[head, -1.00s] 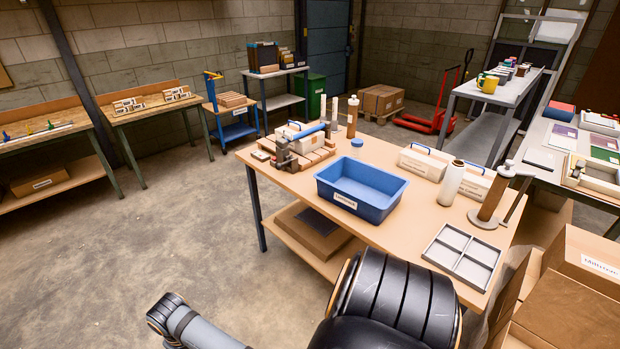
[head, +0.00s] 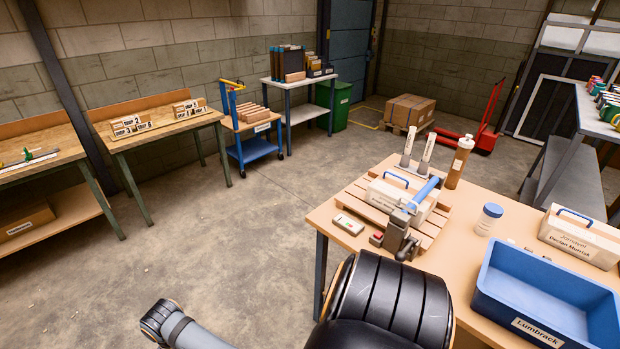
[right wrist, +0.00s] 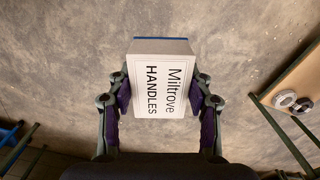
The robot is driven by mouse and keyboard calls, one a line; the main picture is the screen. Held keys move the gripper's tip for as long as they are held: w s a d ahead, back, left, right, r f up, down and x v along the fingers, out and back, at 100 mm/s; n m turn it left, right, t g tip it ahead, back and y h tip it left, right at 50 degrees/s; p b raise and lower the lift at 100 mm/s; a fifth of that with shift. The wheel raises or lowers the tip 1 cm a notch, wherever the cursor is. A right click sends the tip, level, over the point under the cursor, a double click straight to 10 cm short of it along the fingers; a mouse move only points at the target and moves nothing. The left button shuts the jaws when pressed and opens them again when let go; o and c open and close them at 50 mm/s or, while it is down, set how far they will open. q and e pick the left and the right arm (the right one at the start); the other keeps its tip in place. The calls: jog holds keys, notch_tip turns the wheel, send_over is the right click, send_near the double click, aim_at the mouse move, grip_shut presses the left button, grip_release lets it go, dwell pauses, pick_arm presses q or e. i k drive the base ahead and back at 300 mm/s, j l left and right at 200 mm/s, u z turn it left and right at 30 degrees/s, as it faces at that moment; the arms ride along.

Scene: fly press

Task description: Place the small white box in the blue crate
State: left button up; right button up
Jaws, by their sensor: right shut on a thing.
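The small white box (right wrist: 164,85), labelled "Miltrove HANDLES", is held between the two fingers of my right gripper (right wrist: 163,97) in the right wrist view, over bare floor. A blue strip shows along its far edge. The blue crate (head: 545,296), labelled "Lumbrack", stands at the front right of the wooden table in the head view. The part of its inside that shows looks empty. The box and my right gripper do not show in the head view. My left gripper is not in view.
The wooden table (head: 463,246) also bears a pallet (head: 359,196) with a blue-handled white case, a blue-lidded jar (head: 488,219), a brown bottle (head: 459,162) and another white case (head: 578,241) behind the crate. Open concrete floor (head: 222,235) lies to the left.

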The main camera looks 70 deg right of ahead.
aim_at(510, 300)
jog(key=i+z, duration=0.1)
jog(key=z, duration=1.8)
